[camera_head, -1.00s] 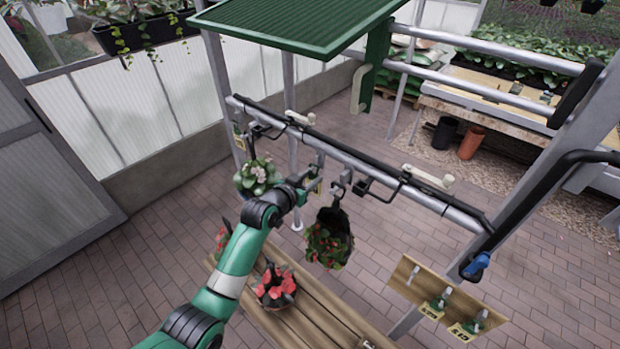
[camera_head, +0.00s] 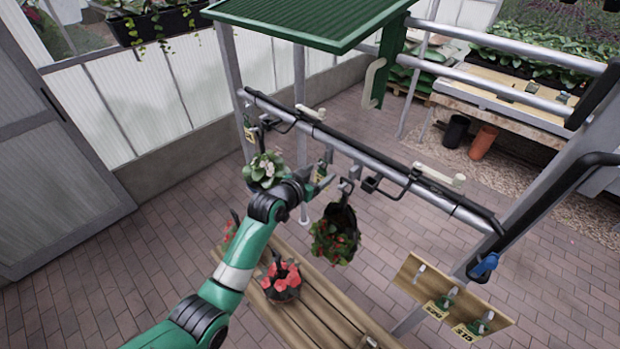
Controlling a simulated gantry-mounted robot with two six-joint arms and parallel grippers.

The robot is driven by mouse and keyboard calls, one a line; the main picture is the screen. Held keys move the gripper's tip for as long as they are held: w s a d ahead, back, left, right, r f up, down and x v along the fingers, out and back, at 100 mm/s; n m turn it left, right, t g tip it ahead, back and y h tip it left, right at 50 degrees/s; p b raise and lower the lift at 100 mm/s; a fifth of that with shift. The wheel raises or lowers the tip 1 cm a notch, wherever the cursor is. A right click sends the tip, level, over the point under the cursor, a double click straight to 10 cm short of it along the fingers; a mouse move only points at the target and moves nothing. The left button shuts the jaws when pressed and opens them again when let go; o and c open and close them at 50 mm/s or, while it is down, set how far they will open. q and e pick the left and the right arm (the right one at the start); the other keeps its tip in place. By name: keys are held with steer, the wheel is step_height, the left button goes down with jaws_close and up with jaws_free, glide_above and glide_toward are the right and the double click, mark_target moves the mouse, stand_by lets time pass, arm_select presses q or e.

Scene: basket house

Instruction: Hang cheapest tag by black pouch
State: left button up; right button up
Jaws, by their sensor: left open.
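The black pouch (camera_head: 342,213) with red flowers hangs from a hook on the grey rail (camera_head: 375,162). My left gripper (camera_head: 323,184) is open just left of the pouch's top, below the rail. A small green-and-yellow tag (camera_head: 321,170) hangs under the rail right at the gripper's fingertips. I cannot tell whether the fingers touch it. Two more tags, a nearer one (camera_head: 474,327) and a farther one (camera_head: 440,304), hang on the wooden board (camera_head: 410,268) at the lower right, which also has a bare peg. Their prices are too small to read surely. My right gripper is out of view.
A white-flowered plant (camera_head: 264,170) hangs left of the gripper, with another tag (camera_head: 250,134) near the rail's left end. A red-flowered basket (camera_head: 282,281) stands on the wooden bench (camera_head: 318,310) below. Black hooks stick out along the rail.

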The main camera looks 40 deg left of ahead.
arm_select(q)
steer(key=p+v, duration=0.4)
steer(key=v, duration=0.7)
steer(key=shift+s, duration=0.1)
